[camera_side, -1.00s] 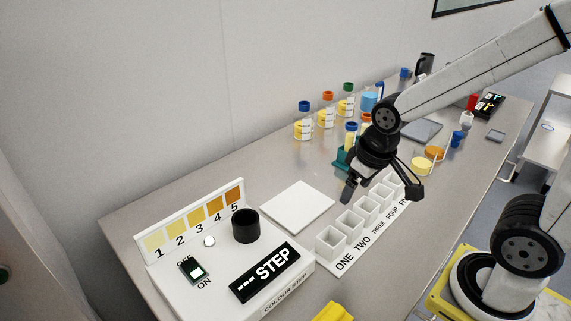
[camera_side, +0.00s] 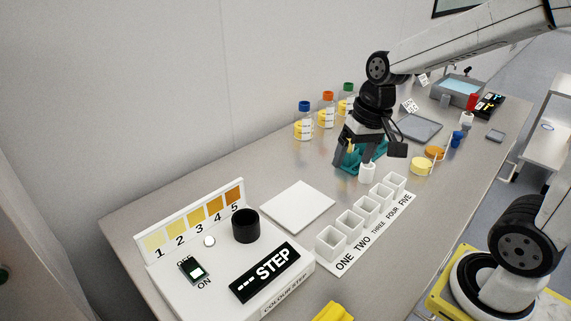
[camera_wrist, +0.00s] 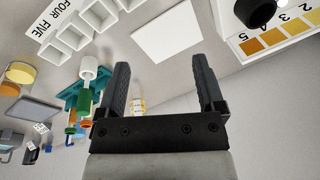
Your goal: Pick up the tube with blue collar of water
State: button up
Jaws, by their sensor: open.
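My gripper (camera_side: 353,157) is open and points down over the teal rack (camera_side: 377,163) in the side view. Its two fingers also show apart in the wrist view (camera_wrist: 162,66), with nothing gripped between them. The rack shows to the left of the fingers in the wrist view (camera_wrist: 70,92). Green and orange parts (camera_wrist: 83,104) show by the rack there. A small blue part (camera_wrist: 70,130) lies lower left, but I cannot tell if it is the blue collar. In the side view my gripper hides most of the rack, and no blue-collared tube can be made out.
A white cylinder (camera_side: 367,173) stands in front of the rack. The row of white cups (camera_side: 351,221) is nearer. A white plate (camera_side: 297,207) and the colour step box (camera_side: 228,264) are to the left. Capped bottles (camera_side: 304,125) stand behind, near the wall.

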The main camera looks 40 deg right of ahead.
jog(key=w+d+m+t+y, duration=0.2)
jog(key=w+d+m+y, duration=0.4)
jog(key=w+d+m, duration=0.7)
jog(key=d+m+t+y, duration=0.1)
jog(key=d+m+t, duration=0.6)
jog(key=d+m, duration=0.65)
notch_tip(320, 180, down, 11)
jog(key=d+n, duration=0.2)
jog(key=shift+w+n, duration=0.3)
jog(key=shift+n, duration=0.05)
jog(key=shift+s+f+x, duration=0.1)
jog(key=shift+f+x, duration=0.1)
jog(key=shift+x, duration=0.7)
jog(key=shift+s+f+x, duration=0.1)
jog(key=shift+f+x, duration=0.05)
jog(key=shift+x, duration=0.7)
jog(key=shift+f+x, duration=0.2)
jog(key=shift+x, duration=0.7)
